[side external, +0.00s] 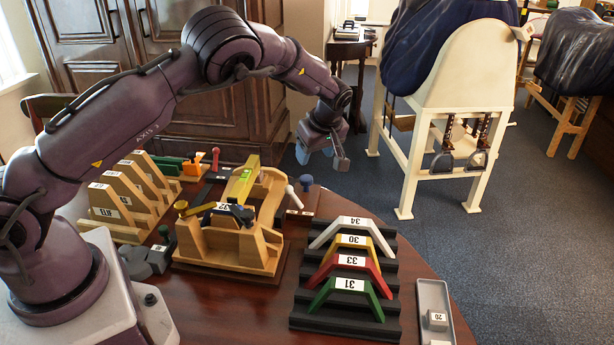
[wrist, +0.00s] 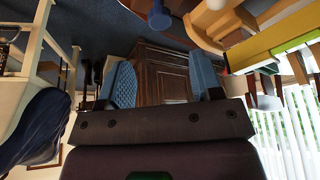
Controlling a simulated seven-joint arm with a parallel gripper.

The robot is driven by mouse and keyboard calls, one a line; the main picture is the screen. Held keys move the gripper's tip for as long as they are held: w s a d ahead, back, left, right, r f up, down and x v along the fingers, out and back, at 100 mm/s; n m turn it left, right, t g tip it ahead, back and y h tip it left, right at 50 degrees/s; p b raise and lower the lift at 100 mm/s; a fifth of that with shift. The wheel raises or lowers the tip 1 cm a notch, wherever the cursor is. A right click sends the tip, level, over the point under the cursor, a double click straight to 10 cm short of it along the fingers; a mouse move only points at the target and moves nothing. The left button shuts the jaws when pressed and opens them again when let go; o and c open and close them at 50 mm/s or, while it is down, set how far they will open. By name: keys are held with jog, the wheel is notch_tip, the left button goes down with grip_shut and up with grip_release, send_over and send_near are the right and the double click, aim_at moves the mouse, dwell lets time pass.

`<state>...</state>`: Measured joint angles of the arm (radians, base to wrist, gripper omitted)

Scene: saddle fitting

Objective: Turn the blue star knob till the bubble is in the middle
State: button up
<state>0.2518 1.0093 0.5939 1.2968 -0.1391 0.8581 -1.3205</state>
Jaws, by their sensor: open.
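A blue knob (side external: 305,182) stands at the right of the wooden fixture (side external: 232,245); a blue knob also shows at the top of the wrist view (wrist: 160,18). A dark blue lobed knob (side external: 243,214) sits on the fixture's front; I cannot tell which is the star knob. A yellow-green bar (side external: 241,182) lies across the fixture and shows at the right of the wrist view (wrist: 285,38). No bubble can be made out. My gripper (side external: 322,158) is open and empty, raised above and beyond the right-hand blue knob, apart from it. Its blue fingers (wrist: 162,82) are spread.
A black rack (side external: 345,318) of numbered coloured arches and a grey tray (side external: 434,305) stand at the right. A red-topped post (side external: 215,155) and a white-topped lever (side external: 292,195) rise near the fixture. Floor is open beyond the table edge.

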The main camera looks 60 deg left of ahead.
aim_at(306, 178)
jog(key=x, duration=0.9)
jog(key=shift+a+f, duration=0.1)
jog(key=shift+f, duration=0.3)
jog(key=c, duration=0.9)
jog(key=m+t, duration=0.1)
jog(key=m, duration=0.3)
jog(key=shift+r+m+t+h, duration=0.1)
jog(key=shift+m+t+h, duration=0.2)
jog(key=shift+m+t, duration=0.1)
jog(key=o, duration=0.9)
jog(key=v, duration=1.3)
